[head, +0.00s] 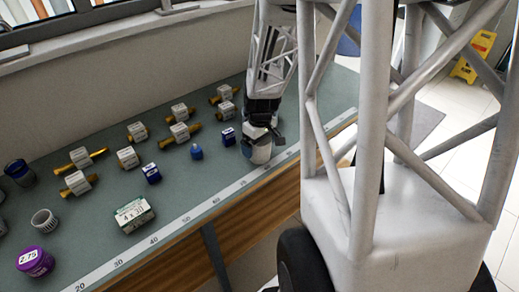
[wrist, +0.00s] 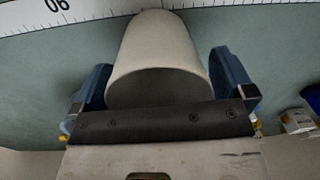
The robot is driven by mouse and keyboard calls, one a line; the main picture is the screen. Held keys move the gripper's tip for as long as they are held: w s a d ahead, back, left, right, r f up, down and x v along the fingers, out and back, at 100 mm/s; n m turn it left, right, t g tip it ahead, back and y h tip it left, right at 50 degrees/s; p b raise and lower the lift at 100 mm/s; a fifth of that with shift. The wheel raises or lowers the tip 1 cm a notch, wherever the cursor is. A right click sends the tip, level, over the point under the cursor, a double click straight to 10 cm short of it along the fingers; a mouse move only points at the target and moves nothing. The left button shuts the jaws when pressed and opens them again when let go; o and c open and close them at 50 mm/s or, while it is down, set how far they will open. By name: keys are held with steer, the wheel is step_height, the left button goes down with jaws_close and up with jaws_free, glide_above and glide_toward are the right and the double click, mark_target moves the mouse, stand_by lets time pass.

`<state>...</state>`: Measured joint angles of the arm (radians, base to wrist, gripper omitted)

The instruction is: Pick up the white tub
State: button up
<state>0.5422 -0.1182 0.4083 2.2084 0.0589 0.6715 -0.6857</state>
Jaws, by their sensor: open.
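A plain white tub (wrist: 162,45) fills the middle of the wrist view, with its round rim toward my gripper. In the head view the white tub (head: 260,154) is partly hidden under my gripper, near the front edge of the green bench. My gripper (head: 263,128) is open. In the wrist view the blue-grey fingers of my gripper (wrist: 163,82) are on either side of the tub, with a gap visible at the right finger. I cannot tell whether the left finger touches it.
A blue box (head: 228,136) and a blue bottle (head: 196,152) stand close left of my gripper. Brass fittings with white blocks (head: 179,131) fill the bench behind. A white ruler strip (head: 180,227) runs along the front edge. A labelled box (head: 133,215) and purple jar (head: 35,262) are farther left.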

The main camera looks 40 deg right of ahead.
steer(key=c, duration=0.8)
steer(key=shift+o, duration=0.2)
steer(key=shift+r, duration=0.2)
steer(key=shift+r, duration=0.5)
steer(key=shift+s+a+r, duration=0.1)
steer(key=shift+s+r, duration=0.05)
steer(key=shift+r, duration=0.45)
steer(key=shift+s+a+r, duration=0.1)
steer(key=shift+s+r, duration=0.05)
steer(key=shift+r, duration=0.4)
steer(key=s+a+r, duration=0.1)
steer(key=s+a, duration=0.6)
steer(key=s, duration=0.6)
steer(key=shift+s+a+r, duration=0.15)
steer(key=shift+a+r, duration=0.05)
